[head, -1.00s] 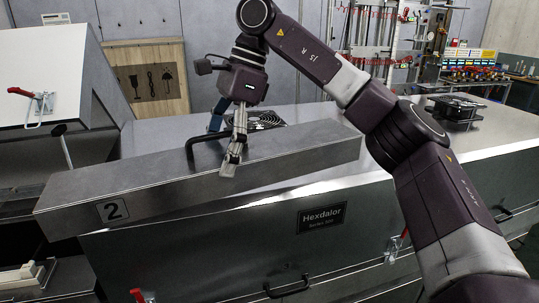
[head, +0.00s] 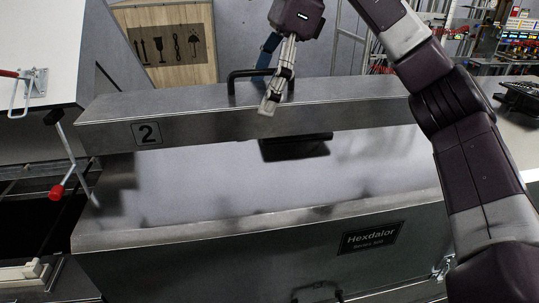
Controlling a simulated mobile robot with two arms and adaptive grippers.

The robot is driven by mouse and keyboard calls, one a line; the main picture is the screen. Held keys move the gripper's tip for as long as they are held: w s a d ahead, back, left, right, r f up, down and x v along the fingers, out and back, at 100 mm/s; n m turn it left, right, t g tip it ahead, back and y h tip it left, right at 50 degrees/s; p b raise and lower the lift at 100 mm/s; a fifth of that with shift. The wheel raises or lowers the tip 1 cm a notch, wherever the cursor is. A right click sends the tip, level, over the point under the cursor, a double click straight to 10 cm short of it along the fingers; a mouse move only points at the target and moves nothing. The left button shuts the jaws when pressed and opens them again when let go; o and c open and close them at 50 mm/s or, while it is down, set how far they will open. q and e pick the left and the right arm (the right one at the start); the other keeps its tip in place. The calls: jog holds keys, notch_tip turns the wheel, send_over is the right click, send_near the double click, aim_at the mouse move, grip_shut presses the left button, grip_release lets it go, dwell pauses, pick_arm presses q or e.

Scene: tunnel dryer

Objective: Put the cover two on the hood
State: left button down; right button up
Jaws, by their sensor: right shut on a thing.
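Cover two (head: 200,128) is a long grey metal cover with a "2" label at its left end and a black handle on top. My right gripper (head: 272,98) is at the handle and is shut on it. The cover hangs roughly level above the hood (head: 230,185), with a dark reflection or shadow beneath it. The hood is a broad metal box with a "Hexdalor" plate on its front. The cover's right end is hidden behind my right arm. My left gripper is not in view.
A raised white panel (head: 40,50) with a red-handled clamp (head: 28,90) stands at the left. A red-knobbed lever (head: 57,192) is near the hood's left end. A wooden crate (head: 170,45) is behind. A dark device (head: 518,98) sits at the right.

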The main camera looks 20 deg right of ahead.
jog(key=f, duration=0.4)
jog(key=f+p, duration=0.1)
jog(key=f, duration=0.3)
jog(key=f+p, duration=0.1)
jog(key=f, duration=0.4)
jog(key=shift+w+d, duration=0.2)
jog(key=shift+w, duration=0.1)
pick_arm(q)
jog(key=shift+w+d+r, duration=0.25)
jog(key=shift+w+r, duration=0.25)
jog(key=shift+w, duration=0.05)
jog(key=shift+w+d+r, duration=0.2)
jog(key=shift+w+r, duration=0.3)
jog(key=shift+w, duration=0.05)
pick_arm(e)
jog(key=shift+a+f, duration=0.1)
jog(key=o, duration=1.3)
jog(key=shift+f, duration=0.15)
jog(key=shift+o, duration=1.4)
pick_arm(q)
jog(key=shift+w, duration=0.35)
